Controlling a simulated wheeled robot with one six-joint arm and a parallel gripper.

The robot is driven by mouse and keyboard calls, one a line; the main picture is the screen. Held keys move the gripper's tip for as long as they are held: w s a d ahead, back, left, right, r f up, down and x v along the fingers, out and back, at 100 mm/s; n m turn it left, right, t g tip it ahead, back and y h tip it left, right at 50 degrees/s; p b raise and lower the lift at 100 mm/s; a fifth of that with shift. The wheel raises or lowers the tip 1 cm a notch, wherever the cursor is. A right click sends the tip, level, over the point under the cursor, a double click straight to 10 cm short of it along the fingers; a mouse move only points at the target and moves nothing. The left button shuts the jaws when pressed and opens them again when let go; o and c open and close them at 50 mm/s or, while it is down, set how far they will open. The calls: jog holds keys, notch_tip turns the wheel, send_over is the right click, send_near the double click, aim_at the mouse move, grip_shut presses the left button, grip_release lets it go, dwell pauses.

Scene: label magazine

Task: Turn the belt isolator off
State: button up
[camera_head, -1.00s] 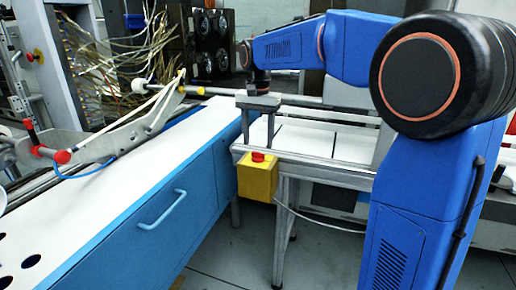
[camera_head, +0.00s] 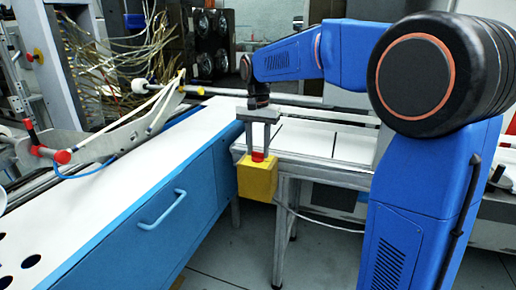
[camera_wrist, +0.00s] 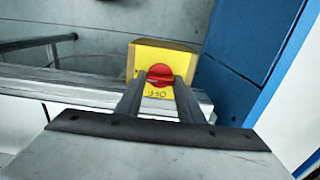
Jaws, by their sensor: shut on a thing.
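The belt isolator is a yellow box (camera_head: 257,180) with a red knob (camera_head: 258,156) on its top, fixed at the near left corner of the metal-framed table. In the wrist view the red knob (camera_wrist: 160,74) sits on the yellow top face, with dark lettering that seems to read "OFF", upside down, beside it. My gripper (camera_head: 259,152) points down over the box, its two fingers on either side of the knob. In the wrist view my gripper (camera_wrist: 160,82) is shut on the knob. The fingertips hide part of the knob's sides.
A blue cabinet (camera_head: 150,225) with a white top stands close to the left of the box. The metal-framed table (camera_head: 320,160) with white panels lies behind and right. A cable hangs from the box. Grey floor (camera_head: 230,250) is open below.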

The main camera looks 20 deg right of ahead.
jog(key=shift+n, duration=0.4)
jog(key=n, duration=0.3)
jog(key=shift+n, duration=0.3)
jog(key=n, duration=0.4)
jog(key=shift+n, duration=0.3)
jog(key=n, duration=0.4)
jog(key=shift+n, duration=2.4)
jog(key=o, duration=1.1)
jog(key=shift+c, duration=0.2)
jog(key=shift+r, duration=0.15)
